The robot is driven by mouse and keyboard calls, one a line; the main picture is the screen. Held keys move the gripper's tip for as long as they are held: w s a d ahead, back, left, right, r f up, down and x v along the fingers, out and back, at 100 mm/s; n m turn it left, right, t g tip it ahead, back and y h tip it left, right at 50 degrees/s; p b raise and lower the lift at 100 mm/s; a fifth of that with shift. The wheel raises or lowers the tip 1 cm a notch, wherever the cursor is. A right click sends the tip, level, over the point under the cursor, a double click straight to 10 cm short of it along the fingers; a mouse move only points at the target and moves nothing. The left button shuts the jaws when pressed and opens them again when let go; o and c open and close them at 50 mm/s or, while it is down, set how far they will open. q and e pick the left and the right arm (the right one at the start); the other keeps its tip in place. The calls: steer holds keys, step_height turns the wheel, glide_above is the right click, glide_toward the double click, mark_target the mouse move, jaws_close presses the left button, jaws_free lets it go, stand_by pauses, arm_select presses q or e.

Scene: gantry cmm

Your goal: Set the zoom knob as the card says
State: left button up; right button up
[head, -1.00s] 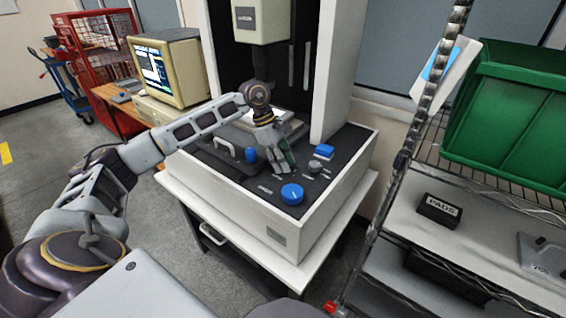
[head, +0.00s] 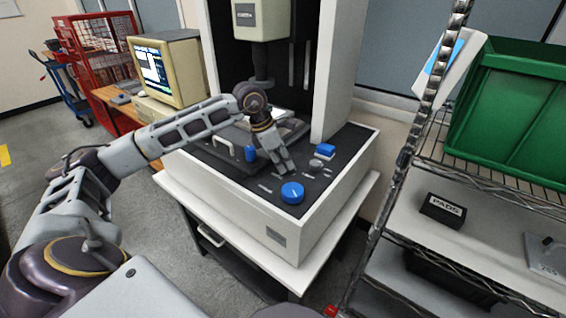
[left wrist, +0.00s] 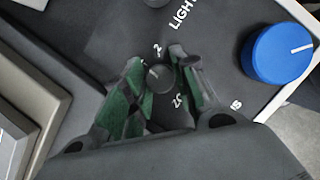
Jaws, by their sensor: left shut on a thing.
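My left gripper (head: 284,170) reaches down onto the dark top panel of the white machine base (head: 300,243). In the left wrist view its green-padded fingers (left wrist: 155,68) are shut around a small dark grey knob (left wrist: 159,76) with a pale pointer mark. White marks stand by this knob, one reading about ".2" and another like "20"; its name label is not seen, so I cannot confirm it is the zoom knob.
A wire shelf with a green bin (head: 510,115) and a "PADS" box (head: 442,210) stands right. A white-and-blue sheet (head: 437,65), unreadable, hangs by its post.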

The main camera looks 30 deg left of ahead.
arm_select(q)
steer(key=shift+n, duration=0.6)
arm_select(e)
steer(key=shift+w+a+r, duration=0.35)
steer(key=shift+w+r, duration=0.25)
steer(key=shift+w, duration=0.25)
steer(key=shift+s, duration=0.1)
arm_select(q)
steer(key=o, duration=0.8)
steer(key=shift+o, duration=1.1)
steer(key=shift+s+a+r, duration=0.15)
steer(key=shift+s+r, duration=0.05)
steer(key=shift+r, duration=0.45)
steer(key=v, duration=1)
steer(key=shift+s+r, duration=0.2)
steer(key=shift+r, duration=0.15)
arm_select(e)
steer(key=shift+s+d+f, duration=0.1)
steer(key=shift+d, duration=0.1)
